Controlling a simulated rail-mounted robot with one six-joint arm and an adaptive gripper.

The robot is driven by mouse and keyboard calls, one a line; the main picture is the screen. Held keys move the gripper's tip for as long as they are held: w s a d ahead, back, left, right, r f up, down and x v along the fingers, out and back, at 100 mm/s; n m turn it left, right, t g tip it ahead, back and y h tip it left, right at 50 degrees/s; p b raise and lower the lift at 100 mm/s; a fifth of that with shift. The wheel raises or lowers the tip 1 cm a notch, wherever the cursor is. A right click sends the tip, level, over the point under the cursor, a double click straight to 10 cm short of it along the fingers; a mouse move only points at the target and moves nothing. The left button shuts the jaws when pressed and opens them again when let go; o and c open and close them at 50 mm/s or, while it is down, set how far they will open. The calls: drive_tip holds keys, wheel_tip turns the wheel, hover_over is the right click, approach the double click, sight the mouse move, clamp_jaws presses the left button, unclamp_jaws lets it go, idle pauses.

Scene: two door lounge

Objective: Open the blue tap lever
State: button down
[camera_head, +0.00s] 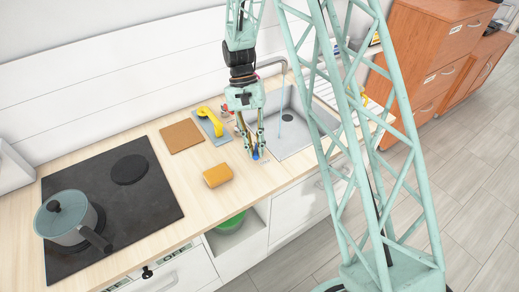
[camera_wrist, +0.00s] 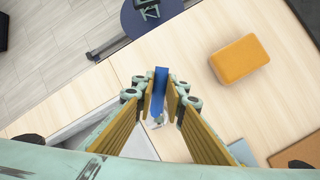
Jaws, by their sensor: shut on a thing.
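The blue tap lever (camera_wrist: 160,80) is a slim blue bar between my fingertips in the wrist view. In the head view a small blue end (camera_head: 256,154) shows at my fingertips, near the counter's front edge left of the sink. My gripper (camera_head: 255,147) points down and is shut on the lever; its fingers (camera_wrist: 160,97) flank it closely in the wrist view. The lever's base is mostly hidden by the fingers. A grey spout (camera_head: 273,62) curves over the sink (camera_head: 303,121), with a thin bluish streak below it.
A yellow-orange sponge (camera_head: 217,175) lies left of my gripper, also in the wrist view (camera_wrist: 239,59). A yellow-handled brush (camera_head: 210,115) and a brown square (camera_head: 182,136) lie behind it. A pot (camera_head: 65,216) stands on the black hob (camera_head: 150,215). Wooden cabinets (camera_head: 425,55) stand right.

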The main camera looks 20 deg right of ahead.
drive_tip(key=m, duration=0.2)
drive_tip(key=w+a+m+y, duration=0.1)
drive_tip(key=a+m+y, duration=0.1)
drive_tip(key=m, duration=0.1)
drive_tip(key=shift+w+m, duration=0.3)
drive_tip(key=shift+y, duration=0.3)
drive_tip(key=c, duration=2.6)
unclamp_jaws()
drive_tip(key=shift+r, duration=0.1)
wheel_tip(320, 180, up, 10)
